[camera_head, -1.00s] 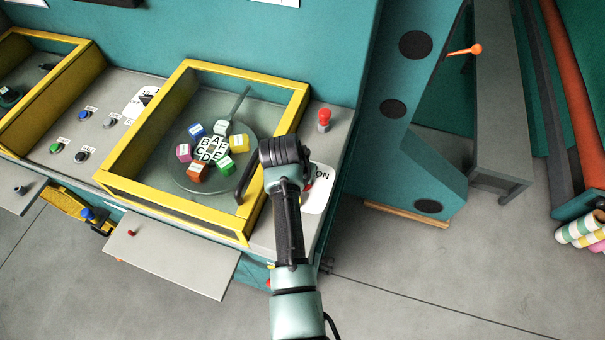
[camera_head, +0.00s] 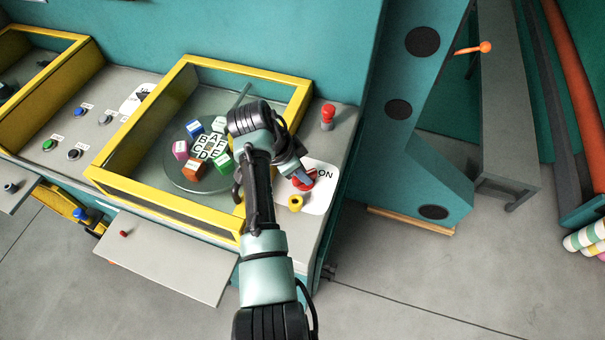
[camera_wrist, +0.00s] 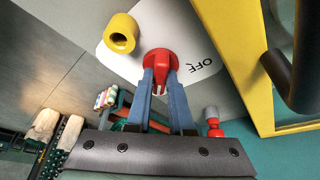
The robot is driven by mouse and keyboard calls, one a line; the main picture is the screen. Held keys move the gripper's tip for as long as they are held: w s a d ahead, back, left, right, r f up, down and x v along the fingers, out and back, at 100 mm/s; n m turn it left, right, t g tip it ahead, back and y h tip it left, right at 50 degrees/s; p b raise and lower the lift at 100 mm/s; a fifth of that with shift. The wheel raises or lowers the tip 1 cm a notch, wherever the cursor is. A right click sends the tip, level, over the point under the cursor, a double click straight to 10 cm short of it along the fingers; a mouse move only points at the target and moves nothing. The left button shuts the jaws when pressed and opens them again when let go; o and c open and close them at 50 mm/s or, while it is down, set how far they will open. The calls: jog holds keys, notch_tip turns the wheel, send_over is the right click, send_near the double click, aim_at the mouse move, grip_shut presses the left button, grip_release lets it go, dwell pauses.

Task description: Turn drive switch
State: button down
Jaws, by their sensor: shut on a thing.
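The red drive switch (camera_head: 307,184) sits on a white plate (camera_head: 324,192) on the right part of the grey console. The plate's ON label shows in the head view, and its OFF label (camera_wrist: 201,65) shows in the wrist view. My gripper (camera_head: 299,177) reaches the switch from the left in the head view. In the wrist view my gripper (camera_wrist: 160,76) has its two blue-grey fingers on either side of the red knob (camera_wrist: 158,62), shut on it. The fingers hide part of the knob, and its exact pointing direction is hard to tell.
A yellow hollow cylinder (camera_head: 296,202) stands close to the switch. A red button (camera_head: 327,116) is behind it on the console. A yellow-framed glass case (camera_head: 110,186) with lettered blocks lies to the left, partly under my arm. Teal machinery stands to the right.

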jog(key=shift+w, duration=0.1)
dwell(0.3)
jog(key=c, duration=0.8)
grip_release()
jog(key=shift+r, duration=0.1)
jog(key=b+v, duration=0.1)
jog(key=v, duration=1.1)
jog(key=shift+a+r, duration=0.3)
